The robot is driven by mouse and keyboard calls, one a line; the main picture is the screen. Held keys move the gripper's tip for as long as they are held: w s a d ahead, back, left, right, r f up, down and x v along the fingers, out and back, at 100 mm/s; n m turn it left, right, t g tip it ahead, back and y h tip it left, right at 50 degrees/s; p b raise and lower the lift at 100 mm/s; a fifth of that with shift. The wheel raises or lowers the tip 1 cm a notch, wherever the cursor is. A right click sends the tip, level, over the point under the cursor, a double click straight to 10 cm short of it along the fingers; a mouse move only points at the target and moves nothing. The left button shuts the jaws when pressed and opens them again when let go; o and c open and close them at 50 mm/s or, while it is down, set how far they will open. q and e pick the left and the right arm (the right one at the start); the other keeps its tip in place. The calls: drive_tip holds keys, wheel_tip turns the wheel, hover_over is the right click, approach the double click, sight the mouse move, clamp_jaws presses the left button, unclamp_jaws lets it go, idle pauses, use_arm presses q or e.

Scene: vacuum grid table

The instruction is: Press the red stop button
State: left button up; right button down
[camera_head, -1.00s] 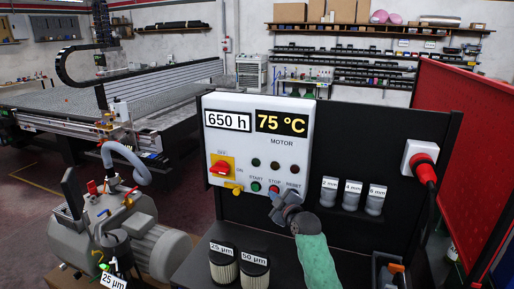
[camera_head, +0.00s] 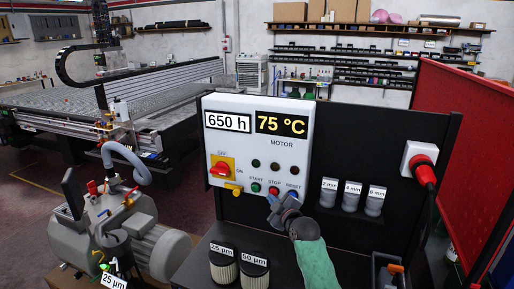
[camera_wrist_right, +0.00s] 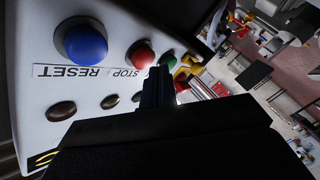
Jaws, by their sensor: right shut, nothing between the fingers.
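The white control box (camera_head: 300,150) stands upright on the black panel. Its red stop button (camera_head: 274,190) sits between the green start button (camera_head: 255,187) and the blue reset button (camera_head: 292,196). In the right wrist view the stop button (camera_wrist_right: 140,55) is fully visible beside the blue reset button (camera_wrist_right: 85,43) and the green start button (camera_wrist_right: 167,58). My right gripper (camera_head: 272,201) is shut and empty, just below the stop button in the head view. In the right wrist view its fingertips (camera_wrist_right: 156,75) lie close to the stop and start buttons; contact cannot be told. My left gripper is not in view.
Two filters (camera_head: 238,268) stand on the shelf below. Three small jars (camera_head: 351,196) and a red plug (camera_head: 424,170) are at the right. A pump (camera_head: 120,235) stands at the left.

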drive_tip(key=s, duration=0.1)
drive_tip(key=s+a+p, duration=0.1)
drive_tip(key=s, duration=0.3)
drive_tip(key=shift+a+p, duration=0.3)
idle(0.4)
